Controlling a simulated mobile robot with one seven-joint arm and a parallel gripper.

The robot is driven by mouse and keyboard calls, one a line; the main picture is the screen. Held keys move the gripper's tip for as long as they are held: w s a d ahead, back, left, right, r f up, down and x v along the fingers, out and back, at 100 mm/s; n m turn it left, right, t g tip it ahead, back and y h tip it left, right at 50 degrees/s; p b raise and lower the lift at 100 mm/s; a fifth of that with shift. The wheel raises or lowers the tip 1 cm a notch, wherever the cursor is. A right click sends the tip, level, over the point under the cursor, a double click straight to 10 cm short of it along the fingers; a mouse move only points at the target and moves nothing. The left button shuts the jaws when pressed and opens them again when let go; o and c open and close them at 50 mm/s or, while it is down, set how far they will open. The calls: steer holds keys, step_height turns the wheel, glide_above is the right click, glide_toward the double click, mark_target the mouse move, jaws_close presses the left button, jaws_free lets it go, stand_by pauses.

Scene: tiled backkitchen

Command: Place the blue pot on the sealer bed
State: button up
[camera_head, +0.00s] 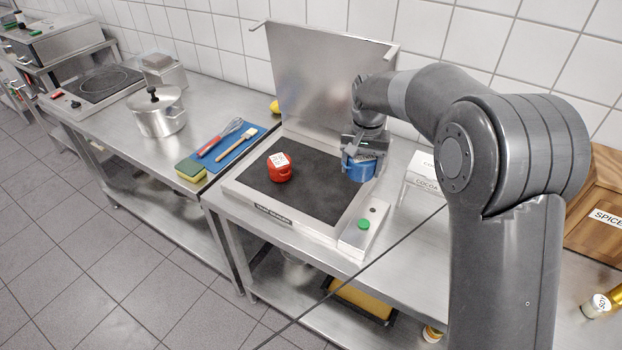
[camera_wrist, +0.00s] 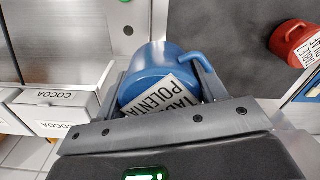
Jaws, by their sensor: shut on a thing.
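The blue pot (camera_head: 358,167) is in my gripper (camera_head: 362,156), at the back right of the sealer bed (camera_head: 313,202), a dark mat in a metal frame. In the wrist view the blue pot (camera_wrist: 150,66), with a handle and a white label reading POLENTA, sits between the fingers of my gripper (camera_wrist: 166,78). There it shows over bare metal beside the dark bed (camera_wrist: 303,112). I cannot tell how high it is above the surface. My gripper is shut on the pot.
A red pot (camera_head: 279,172) stands on the left part of the bed. The sealer's raised metal lid (camera_head: 325,85) stands behind. White cocoa boxes (camera_head: 424,176) are to the right. A green button (camera_head: 364,224) is at the front right. The bed's middle is clear.

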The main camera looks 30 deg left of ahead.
glide_above(320, 193)
step_height(320, 193, down, 6)
steer(key=shift+f, duration=2.2)
steer(key=o, duration=1.2)
steer(key=shift+f, duration=0.15)
step_height(320, 193, up, 12)
steer(key=shift+r, duration=0.15)
steer(key=shift+d, duration=0.1)
